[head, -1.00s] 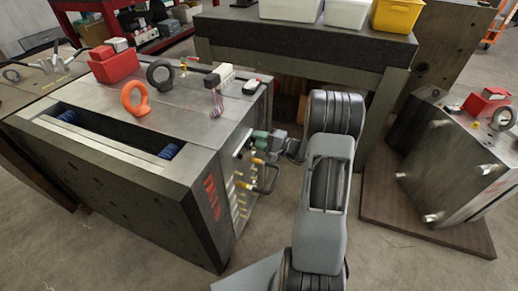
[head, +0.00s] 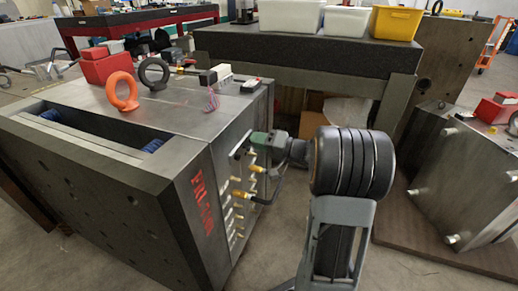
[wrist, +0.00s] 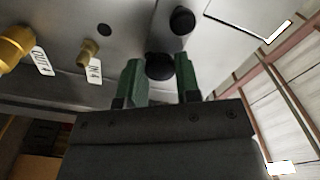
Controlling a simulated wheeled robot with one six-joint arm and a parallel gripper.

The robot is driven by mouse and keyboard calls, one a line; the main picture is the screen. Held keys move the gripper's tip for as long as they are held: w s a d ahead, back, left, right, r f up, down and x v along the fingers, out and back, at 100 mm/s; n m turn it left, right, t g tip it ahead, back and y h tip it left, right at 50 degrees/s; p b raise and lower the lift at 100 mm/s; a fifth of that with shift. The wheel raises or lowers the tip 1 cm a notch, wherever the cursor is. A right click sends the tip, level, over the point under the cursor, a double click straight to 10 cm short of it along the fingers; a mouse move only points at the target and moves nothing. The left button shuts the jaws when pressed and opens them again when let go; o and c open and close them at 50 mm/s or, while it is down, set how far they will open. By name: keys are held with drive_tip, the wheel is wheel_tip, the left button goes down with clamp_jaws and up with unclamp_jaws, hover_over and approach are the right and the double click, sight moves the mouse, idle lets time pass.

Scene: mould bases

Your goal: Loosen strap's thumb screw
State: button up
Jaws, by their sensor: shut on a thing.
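The strap's thumb screw appears as a round black knob (wrist: 160,66) in the wrist view, on the grey side face of the mould base (head: 150,200). My gripper (wrist: 159,60) has its two green fingers on either side of this knob and is shut on it. A second black knob (wrist: 182,20) is just beyond, up and to the right, clear of the fingers. In the head view my gripper (head: 260,140) reaches the mould's right side face near its top. There the fingers and arm hide the knob, and the strap itself cannot be made out clearly.
Brass fittings (wrist: 15,48) with white tags stick out left of the fingers. A dark curved hose or handle (head: 272,190) is below my gripper. Eyebolts (head: 122,90) and a red box (head: 105,66) stand on the mould. A granite bench (head: 300,52) stands behind.

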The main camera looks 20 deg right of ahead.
idle(0.6)
drive_tip(key=o, duration=0.9)
drive_tip(key=shift+o, duration=0.2)
drive_tip(key=p+v, duration=0.3)
drive_tip(key=v, duration=1)
drive_tip(key=shift+s+d, duration=0.25)
drive_tip(key=shift+d, duration=0.05)
